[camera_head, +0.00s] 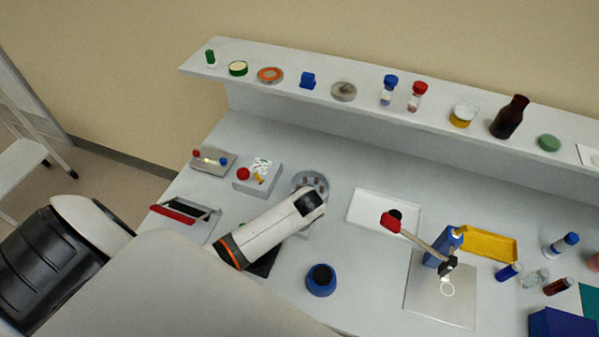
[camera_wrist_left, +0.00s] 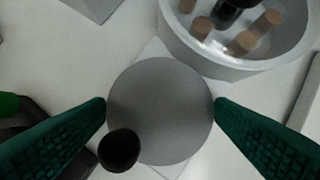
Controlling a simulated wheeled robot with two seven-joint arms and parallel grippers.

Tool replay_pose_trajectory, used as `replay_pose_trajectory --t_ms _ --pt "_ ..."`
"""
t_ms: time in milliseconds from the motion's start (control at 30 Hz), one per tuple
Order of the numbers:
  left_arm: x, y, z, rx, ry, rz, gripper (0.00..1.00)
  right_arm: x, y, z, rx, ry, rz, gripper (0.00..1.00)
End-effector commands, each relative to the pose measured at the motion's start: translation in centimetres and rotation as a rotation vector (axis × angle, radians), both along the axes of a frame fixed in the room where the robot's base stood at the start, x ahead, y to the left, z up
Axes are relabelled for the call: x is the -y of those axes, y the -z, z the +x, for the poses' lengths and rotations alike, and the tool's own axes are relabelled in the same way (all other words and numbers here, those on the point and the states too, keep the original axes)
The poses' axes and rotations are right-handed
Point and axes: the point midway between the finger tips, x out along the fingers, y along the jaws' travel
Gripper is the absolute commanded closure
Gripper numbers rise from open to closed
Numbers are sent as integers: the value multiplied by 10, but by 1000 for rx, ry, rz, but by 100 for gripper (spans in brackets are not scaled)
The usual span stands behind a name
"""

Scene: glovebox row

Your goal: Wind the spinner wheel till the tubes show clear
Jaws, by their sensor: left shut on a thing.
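The spinner wheel is a flat grey disc (camera_wrist_left: 165,85) with a black knob (camera_wrist_left: 119,150) near its lower left edge in the left wrist view. My left gripper (camera_wrist_left: 161,106) has its green fingers shut on opposite sides of the disc. The spinner's grey bowl (camera_wrist_left: 232,68) is just beyond it and holds several tubes (camera_wrist_left: 243,43) with tan-brown ends around a dark hub. In the head view the bowl (camera_head: 324,183) shows past my left arm, which hides the wheel and the fingers. Whether the tubes' contents are clear cannot be made out. My right gripper is not in view.
A blue pot (camera_head: 321,280) stands in front. A white tray (camera_head: 364,207) and a lever instrument (camera_head: 437,257) are to the right.

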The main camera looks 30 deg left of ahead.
Motion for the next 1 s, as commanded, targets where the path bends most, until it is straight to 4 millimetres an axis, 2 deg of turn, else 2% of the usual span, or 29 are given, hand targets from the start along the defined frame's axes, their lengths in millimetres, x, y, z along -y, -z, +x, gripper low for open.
replay_pose_trajectory --t_ms 1000 --pt "-11 -1 -3 -1 952 1 46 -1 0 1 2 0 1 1"
